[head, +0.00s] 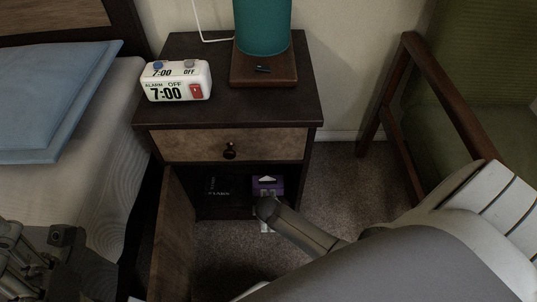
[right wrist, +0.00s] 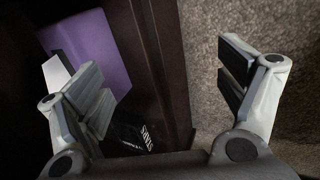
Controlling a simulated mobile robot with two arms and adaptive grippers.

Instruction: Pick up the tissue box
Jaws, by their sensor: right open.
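The tissue box (head: 268,183) is purple and sits in the open lower compartment of the nightstand, partly hidden behind my right gripper (head: 266,208). In the right wrist view the purple box (right wrist: 92,48) is at the upper left, with a white part beside it. My right gripper (right wrist: 168,85) is open. Its left finger overlaps the box in the picture and its right finger is over the carpet; I cannot tell whether it touches anything. My left gripper (head: 40,262) is at the lower left of the head view, partly cut off, away from the box.
The nightstand (head: 306,100) has its door (head: 174,235) swung open at the left. A dark book or box (head: 216,187) with white lettering lies beside the tissue box. An alarm clock (head: 176,82) and a teal lamp (head: 263,28) stand on top. A bed is left, a wooden-armed chair (head: 440,95) right.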

